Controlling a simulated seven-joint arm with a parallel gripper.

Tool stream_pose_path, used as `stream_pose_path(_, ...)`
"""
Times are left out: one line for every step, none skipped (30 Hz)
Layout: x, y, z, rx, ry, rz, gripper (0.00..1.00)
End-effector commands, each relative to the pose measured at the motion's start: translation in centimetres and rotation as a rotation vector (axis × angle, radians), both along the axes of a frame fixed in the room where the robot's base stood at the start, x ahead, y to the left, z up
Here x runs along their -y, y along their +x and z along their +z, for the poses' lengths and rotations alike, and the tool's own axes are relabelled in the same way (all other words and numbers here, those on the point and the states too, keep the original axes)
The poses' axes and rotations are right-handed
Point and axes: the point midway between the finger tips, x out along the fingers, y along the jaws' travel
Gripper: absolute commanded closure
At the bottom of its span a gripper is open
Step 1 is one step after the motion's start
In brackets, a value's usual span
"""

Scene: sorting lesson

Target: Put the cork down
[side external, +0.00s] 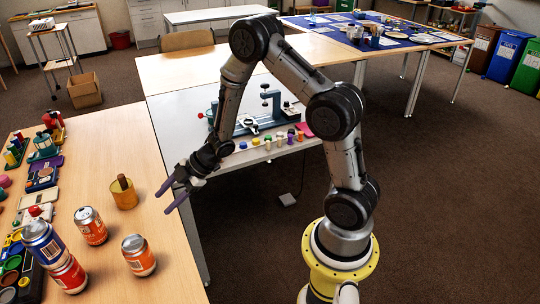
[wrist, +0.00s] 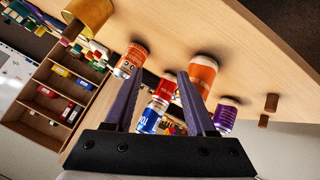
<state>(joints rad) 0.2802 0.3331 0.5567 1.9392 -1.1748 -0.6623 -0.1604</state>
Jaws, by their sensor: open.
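A brown cylinder that looks like the cork (side external: 122,182) stands in a yellow cup (side external: 125,200) on the wooden table, its top above the rim. In the wrist view the cup (wrist: 90,12) is at the top left, with the brown cork (wrist: 73,31) showing at its mouth. My gripper (side external: 158,207) has purple fingers, spread apart with nothing between them. It is to the right of the cup, above the table's right edge. The fingers also show in the wrist view (wrist: 160,74). I cannot tell whether the cork touches the cup's wall.
Orange cans (side external: 90,226) (side external: 138,256) stand in front of the cup. A blue can (side external: 43,242) sits on a red can (side external: 68,275). Coloured toys crowd the table's left side. Two small brown cylinders (wrist: 271,102) (wrist: 263,121) show in the wrist view. Wood behind the cup is clear.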

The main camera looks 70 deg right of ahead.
Motion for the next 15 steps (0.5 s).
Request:
stream_pose_path(1.2, 0.6, 3.2, 0.021, -0.058, -0.081, 0.44)
stream_pose_path(2.0, 0.7, 4.7, 0.024, -0.088, -0.139, 0.44)
stream_pose_path(3.0, 0.6, 6.8, 0.027, -0.120, -0.214, 0.44)
stream_pose_path(3.7, 0.2, 8.4, 0.026, -0.139, -0.272, 0.44)
stream_pose_path(4.3, -0.2, 9.9, 0.026, -0.153, -0.330, 0.44)
stream_pose_path(5.0, -1.1, 11.9, 0.021, -0.165, -0.406, 0.44)
stream_pose_path(5.5, -2.0, 13.4, 0.017, -0.170, -0.463, 0.44)
stream_pose_path(5.8, -3.0, 14.6, 0.009, -0.170, -0.517, 0.44)
stream_pose_path(6.2, -4.5, 16.3, -0.002, -0.164, -0.589, 0.44)
stream_pose_path(6.4, -5.7, 17.5, -0.013, -0.154, -0.642, 0.44)
stream_pose_path(6.5, -7.1, 18.5, -0.025, -0.141, -0.691, 0.44)
stream_pose_path(6.5, -9.1, 19.6, -0.048, -0.118, -0.753, 0.44)
stream_pose_path(6.4, -10.6, 20.4, -0.067, -0.098, -0.797, 0.44)
stream_pose_path(6.1, -12.2, 21.0, -0.088, -0.074, -0.837, 0.44)
stream_pose_path(5.7, -14.4, 21.7, -0.118, -0.037, -0.886, 0.44)
